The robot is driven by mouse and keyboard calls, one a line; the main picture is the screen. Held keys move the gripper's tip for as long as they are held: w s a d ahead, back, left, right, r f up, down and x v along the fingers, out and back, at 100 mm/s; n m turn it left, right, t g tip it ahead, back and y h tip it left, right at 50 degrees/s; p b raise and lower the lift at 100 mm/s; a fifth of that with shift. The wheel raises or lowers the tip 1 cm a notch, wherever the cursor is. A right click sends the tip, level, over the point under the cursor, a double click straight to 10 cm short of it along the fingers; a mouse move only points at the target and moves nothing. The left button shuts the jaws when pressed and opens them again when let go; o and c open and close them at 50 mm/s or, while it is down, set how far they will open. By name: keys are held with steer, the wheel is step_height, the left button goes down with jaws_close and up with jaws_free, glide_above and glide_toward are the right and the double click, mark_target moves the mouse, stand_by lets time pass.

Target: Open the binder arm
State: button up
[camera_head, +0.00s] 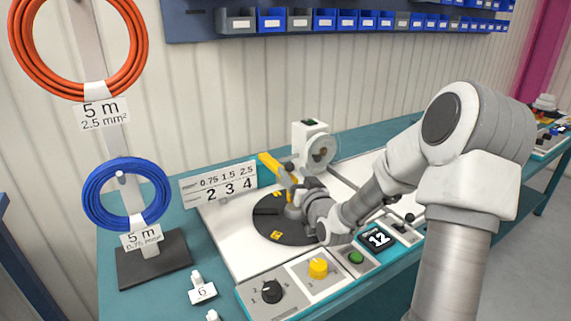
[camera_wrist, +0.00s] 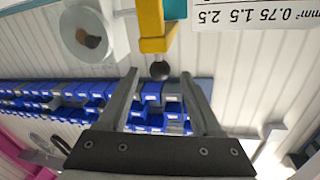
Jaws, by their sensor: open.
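The yellow binder arm (camera_head: 270,164) stands raised at a slant over the dark round turntable (camera_head: 268,234). In the wrist view the yellow arm (camera_wrist: 151,25) comes down from the top and ends near a black ball knob (camera_wrist: 160,70). My gripper (camera_wrist: 161,76) is open. In that picture the knob lies between its two fingertips, with a gap on each side. Whether the fingers reach as deep as the knob I cannot tell. In the head view my gripper (camera_head: 296,190) is beside the arm, partly hiding it and the turntable.
A white unit with a round disc (camera_head: 320,150) stands behind the arm. A number sign (camera_head: 220,184) stands to the left. A control panel with a black dial (camera_head: 272,291), yellow button (camera_head: 318,267) and green button (camera_head: 356,257) lies in front. Orange (camera_head: 78,45) and blue (camera_head: 126,194) cable coils hang left.

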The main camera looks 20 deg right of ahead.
mark_target(276, 170)
steer(key=w, duration=0.7)
steer(key=shift+w, duration=0.1)
jaws_close()
stand_by(1.3)
